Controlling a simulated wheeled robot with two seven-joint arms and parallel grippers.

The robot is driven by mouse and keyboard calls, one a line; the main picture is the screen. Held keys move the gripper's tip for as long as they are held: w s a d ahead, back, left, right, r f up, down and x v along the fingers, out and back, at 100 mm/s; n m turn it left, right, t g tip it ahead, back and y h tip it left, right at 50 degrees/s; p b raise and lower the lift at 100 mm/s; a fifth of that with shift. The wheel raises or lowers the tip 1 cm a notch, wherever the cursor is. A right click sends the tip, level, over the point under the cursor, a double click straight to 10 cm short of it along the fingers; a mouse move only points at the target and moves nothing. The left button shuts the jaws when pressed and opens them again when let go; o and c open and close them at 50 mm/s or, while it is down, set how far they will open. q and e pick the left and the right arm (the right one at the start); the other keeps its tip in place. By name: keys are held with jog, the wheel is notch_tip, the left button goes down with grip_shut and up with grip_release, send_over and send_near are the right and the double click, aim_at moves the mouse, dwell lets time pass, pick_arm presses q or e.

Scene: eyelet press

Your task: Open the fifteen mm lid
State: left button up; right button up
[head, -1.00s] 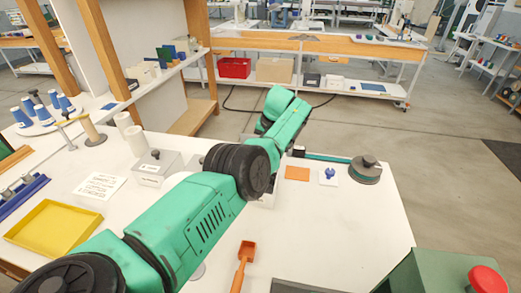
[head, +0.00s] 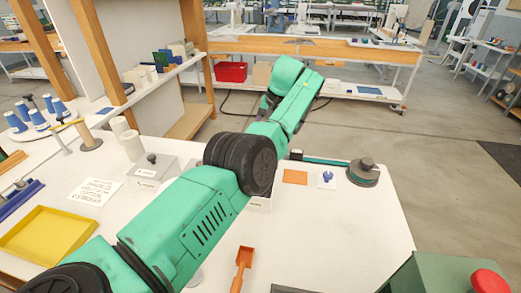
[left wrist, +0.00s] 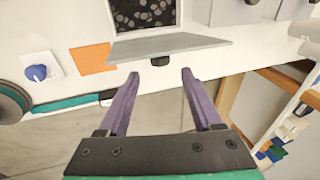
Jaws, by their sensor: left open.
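In the left wrist view, a box with dark round pieces inside (left wrist: 145,14) is uncovered at the top. A grey lid plate (left wrist: 185,45) stands tilted at its near edge, with its black knob (left wrist: 160,61) facing my gripper. My left gripper (left wrist: 159,74) is open, its two purple fingers spread either side of the knob and apart from it. In the head view my green arm hides the gripper and most of this box; only a white corner of it (head: 262,204) shows. I cannot read its size label.
A closed grey-lidded box (head: 155,170) stands to the left, near a printed card (head: 95,191). An orange square (head: 295,177), a blue piece on a white card (head: 326,179) and a round dark-and-green object (head: 363,172) lie right. A yellow tray (head: 45,236) and orange scoop (head: 242,268) are nearer.

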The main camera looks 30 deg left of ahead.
pick_arm(q)
jog(key=p+v, duration=0.1)
jog(key=v, duration=0.3)
jog(key=shift+s+r+p, duration=0.1)
jog(key=shift+r+p, duration=0.2)
jog(key=shift+r, duration=0.05)
